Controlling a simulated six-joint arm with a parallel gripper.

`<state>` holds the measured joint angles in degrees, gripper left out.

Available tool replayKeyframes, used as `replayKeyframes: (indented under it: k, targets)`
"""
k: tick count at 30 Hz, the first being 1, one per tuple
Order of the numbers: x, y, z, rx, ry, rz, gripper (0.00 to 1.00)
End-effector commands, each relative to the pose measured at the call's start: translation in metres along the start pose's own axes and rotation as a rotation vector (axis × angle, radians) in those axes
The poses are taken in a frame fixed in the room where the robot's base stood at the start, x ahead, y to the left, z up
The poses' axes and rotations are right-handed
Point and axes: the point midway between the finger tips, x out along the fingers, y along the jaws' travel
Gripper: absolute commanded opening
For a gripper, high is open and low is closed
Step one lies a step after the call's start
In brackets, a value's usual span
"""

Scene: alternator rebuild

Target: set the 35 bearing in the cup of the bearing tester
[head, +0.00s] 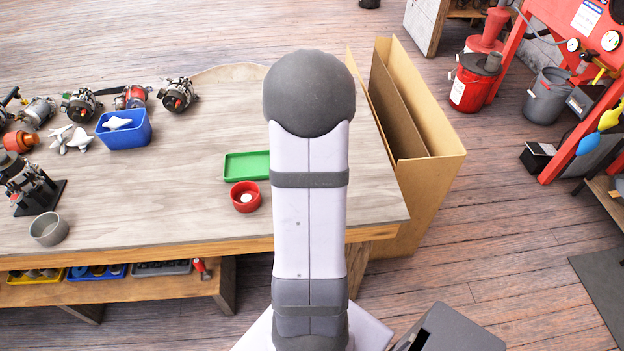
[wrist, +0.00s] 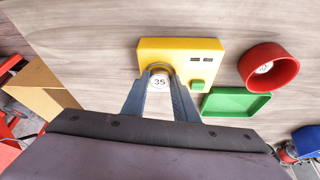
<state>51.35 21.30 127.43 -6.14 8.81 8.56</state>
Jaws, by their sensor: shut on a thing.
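The 35 bearing (wrist: 159,82), with a white face marked "35", is between the fingertips of my gripper (wrist: 160,87) in the wrist view. My gripper is shut on it. The yellow bearing tester (wrist: 192,47) lies just beyond the fingertips. It has a green button (wrist: 197,86) and two small dark windows. In the head view my arm hides the tester, bearing and gripper.
A red bowl (head: 245,197) holds a white-faced piece. A blue bin (head: 124,129), alternators and a grey cup (head: 48,229) stand further left on the bench. A cardboard box (head: 432,185) stands at the bench's right edge.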

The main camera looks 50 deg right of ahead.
Motion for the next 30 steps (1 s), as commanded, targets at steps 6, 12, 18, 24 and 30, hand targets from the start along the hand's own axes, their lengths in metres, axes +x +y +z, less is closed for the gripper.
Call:
replayKeyframes:
  k: [6, 12, 18, 24, 30]
  targets:
    - [-0.0002, 0.0, -0.0002, 0.0, 0.0, 0.0, 0.04]
    - [-0.0005, 0.0, -0.0003, 0.0, 0.0, 0.0, 0.04]
    - [-0.0003, 0.0, -0.0003, 0.0, 0.0, 0.0, 0.04]
    - [-0.0002, 0.0, -0.0002, 0.0, 0.0, 0.0, 0.04]
    - [0.0, 0.0, -0.0001, 0.0, 0.0, 0.0, 0.48]
